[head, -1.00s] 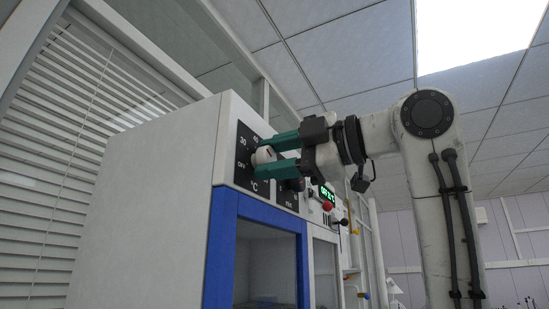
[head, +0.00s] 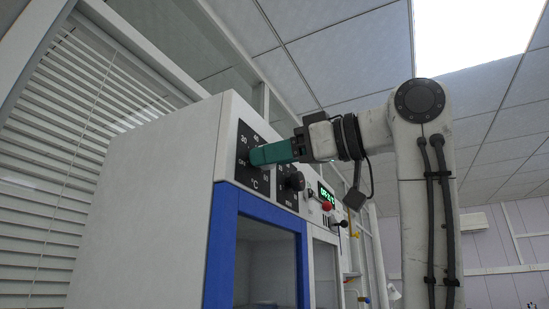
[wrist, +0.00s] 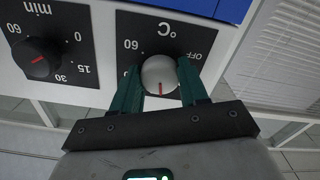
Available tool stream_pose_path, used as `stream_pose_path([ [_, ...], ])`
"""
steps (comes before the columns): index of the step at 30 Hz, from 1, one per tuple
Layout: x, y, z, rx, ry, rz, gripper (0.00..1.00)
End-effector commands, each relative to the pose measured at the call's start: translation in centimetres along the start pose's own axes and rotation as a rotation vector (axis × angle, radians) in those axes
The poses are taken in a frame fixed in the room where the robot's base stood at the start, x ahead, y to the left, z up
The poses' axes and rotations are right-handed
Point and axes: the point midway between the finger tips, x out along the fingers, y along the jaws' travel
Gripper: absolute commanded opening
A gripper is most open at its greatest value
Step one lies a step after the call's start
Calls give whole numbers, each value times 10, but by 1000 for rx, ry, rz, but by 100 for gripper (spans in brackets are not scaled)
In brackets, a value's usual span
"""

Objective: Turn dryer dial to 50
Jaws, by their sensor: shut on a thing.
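The dryer's temperature dial is a white round knob (wrist: 160,74) on a black °C panel (wrist: 165,32). The panel (head: 243,169) also shows in the head view, at the top of the white dryer (head: 150,180); the knob is hidden there by my fingers. The wrist view shows the panel upside down, with OFF at upper right and 60 at upper left. The knob's red mark points down in that picture, slightly left; the numbers there are hidden. My gripper (wrist: 159,84) is shut on the knob, one green finger on each side. It also shows in the head view (head: 258,156).
Beside the dial is a black timer knob (wrist: 38,59) marked min, also in the head view (head: 295,181). Further right are a green display (head: 327,192) and a red button (head: 326,206). The blue-framed door (head: 222,250) is below. Window blinds (head: 65,150) are at left.

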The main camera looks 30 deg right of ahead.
Motion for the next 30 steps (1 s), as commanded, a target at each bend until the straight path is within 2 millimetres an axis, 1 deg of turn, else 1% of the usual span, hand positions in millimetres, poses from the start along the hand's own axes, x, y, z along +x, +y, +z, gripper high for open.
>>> stream_pose_path([
  [1, 1, -1, 4, 47, -8, -3, 13],
  [30, 1, -2, 4, 954, -9, -2, 13],
])
